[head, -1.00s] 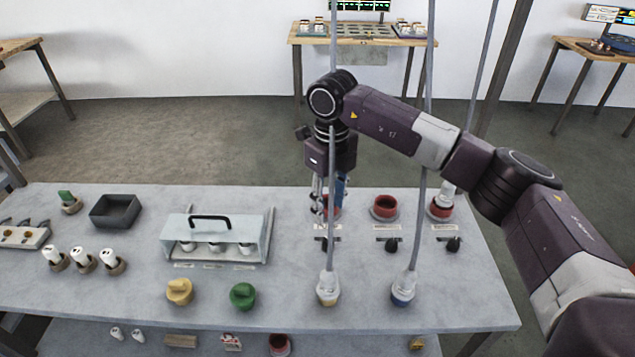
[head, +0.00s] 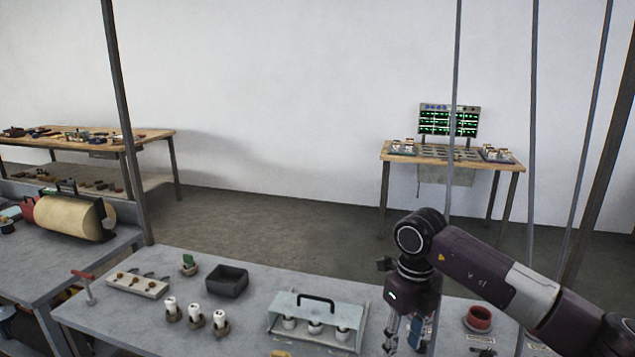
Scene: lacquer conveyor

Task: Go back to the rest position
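My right gripper (head: 406,333) points down over the right part of the grey table (head: 250,258). Its fingers show only in part near the bottom of the head view, and I cannot tell whether they are open or shut. Something blue shows beside the fingers. My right arm comes in from the lower right. My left gripper is not in view.
A clear-fronted case with a black handle (head: 316,299) stands left of my gripper. A dark tray (head: 227,281), several white-capped bottles (head: 195,317) and a red cup (head: 479,319) stand on the table. Thin poles rise at right. A roller machine (head: 75,217) is far left.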

